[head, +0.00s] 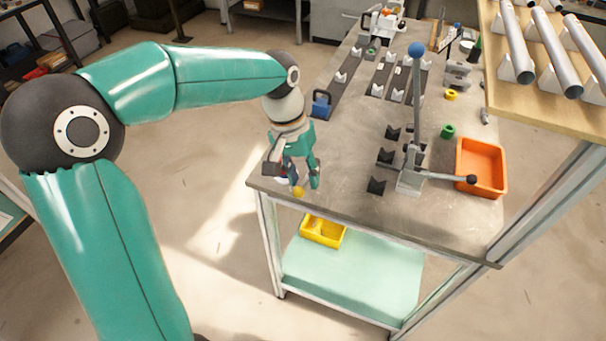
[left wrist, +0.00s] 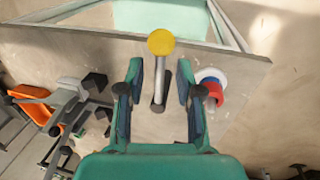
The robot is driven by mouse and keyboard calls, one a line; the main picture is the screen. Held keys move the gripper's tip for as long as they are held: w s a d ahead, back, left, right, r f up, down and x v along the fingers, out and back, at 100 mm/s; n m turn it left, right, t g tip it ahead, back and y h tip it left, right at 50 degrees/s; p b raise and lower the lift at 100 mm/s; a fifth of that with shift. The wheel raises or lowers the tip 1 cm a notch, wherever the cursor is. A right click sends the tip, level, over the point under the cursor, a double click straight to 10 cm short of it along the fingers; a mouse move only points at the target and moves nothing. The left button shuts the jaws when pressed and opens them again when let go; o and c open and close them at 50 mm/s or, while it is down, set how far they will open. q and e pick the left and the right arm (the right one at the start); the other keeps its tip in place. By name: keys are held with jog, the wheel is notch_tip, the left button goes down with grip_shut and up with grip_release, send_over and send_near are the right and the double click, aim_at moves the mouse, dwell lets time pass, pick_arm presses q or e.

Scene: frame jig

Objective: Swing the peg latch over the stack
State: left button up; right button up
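A metal peg with a yellow knob (left wrist: 161,42), which looks like the peg latch, stands near the table edge in the left wrist view. Its knob (head: 299,192) shows just below my left gripper in the head view. My left gripper (head: 303,178) points down at the table's near left corner. In the left wrist view its fingers (left wrist: 160,72) are apart, one on each side of the peg, with gaps visible. A red, white and blue piece (left wrist: 211,84), perhaps the stack, is beside the right finger. The gripper mostly hides it in the head view. My right gripper is not in view.
The table (head: 345,185) holds a lever press (head: 414,120) with a blue knob, black V-blocks (head: 376,186), an orange bin (head: 482,167) and a blue block (head: 321,104). A shelf with pipes (head: 515,45) is at the right. A yellow bin (head: 324,231) sits below.

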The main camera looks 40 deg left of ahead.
pick_arm(q)
jog(key=shift+f, duration=0.1)
grip_shut()
dwell(0.6)
